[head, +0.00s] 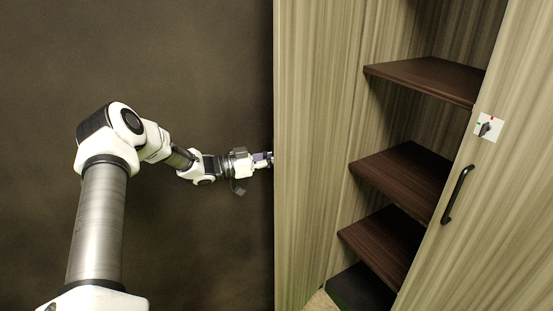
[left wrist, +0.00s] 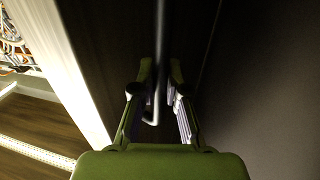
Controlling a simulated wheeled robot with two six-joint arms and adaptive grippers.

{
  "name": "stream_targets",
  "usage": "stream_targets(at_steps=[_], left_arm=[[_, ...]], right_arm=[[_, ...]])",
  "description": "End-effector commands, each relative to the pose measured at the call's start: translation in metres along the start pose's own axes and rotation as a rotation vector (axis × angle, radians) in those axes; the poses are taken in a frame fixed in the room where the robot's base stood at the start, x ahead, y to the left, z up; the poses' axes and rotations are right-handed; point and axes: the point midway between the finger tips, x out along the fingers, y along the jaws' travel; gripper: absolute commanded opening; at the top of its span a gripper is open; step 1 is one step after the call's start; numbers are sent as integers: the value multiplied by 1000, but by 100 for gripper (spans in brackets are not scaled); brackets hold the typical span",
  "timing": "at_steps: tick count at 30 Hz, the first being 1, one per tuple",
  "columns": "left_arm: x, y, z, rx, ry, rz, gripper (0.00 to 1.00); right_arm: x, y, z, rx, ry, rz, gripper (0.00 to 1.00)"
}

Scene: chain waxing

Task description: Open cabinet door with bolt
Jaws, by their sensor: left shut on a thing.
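The cabinet's left door (head: 318,130) stands open, swung out toward me, with the shelves showing to its right. My left gripper (head: 264,158) is at this door's outer face, its tip partly hidden by the door's edge in the head view. In the left wrist view, my left gripper (left wrist: 161,95) is shut on a grey bar handle (left wrist: 160,50), which runs between its fingers. The right door (head: 500,220) carries a black handle (head: 457,194) and a bolt with a dark knob on a white plate (head: 488,127). My right gripper is not in view.
Dark brown shelves (head: 402,172) are inside the cabinet, with a dark box-like thing (head: 360,290) at the bottom. A plain dark wall or floor fills the left. The left wrist view shows wooden floor (left wrist: 35,125) and a pale edge.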

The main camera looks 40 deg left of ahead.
Motion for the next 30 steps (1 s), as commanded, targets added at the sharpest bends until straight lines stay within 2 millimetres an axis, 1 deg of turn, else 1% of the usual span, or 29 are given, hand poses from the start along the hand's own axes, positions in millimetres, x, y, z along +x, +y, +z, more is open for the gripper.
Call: stream_targets(at_steps=[4, 5, 6, 7, 17, 20, 24, 27, 30], left_arm=[[0, 0, -2, 1, 3, 0, 0], [0, 0, -2, 1, 3, 0, 20], [1, 0, -2, 1, 3, 0, 34], [1, 0, -2, 1, 3, 0, 39], [-2, 0, -1, 0, 3, -1, 39], [-13, -1, -1, -2, 5, -3, 39], [-41, -1, -3, -1, 10, -5, 39], [-58, -1, -3, 0, 10, -3, 39], [-69, -1, -2, 0, 7, -2, 39]], right_arm=[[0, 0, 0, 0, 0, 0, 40], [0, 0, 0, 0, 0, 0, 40], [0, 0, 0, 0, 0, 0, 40], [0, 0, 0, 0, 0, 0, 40], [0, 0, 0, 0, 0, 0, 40], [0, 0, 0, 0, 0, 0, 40], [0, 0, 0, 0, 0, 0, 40], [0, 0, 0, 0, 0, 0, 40], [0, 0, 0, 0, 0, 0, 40]])
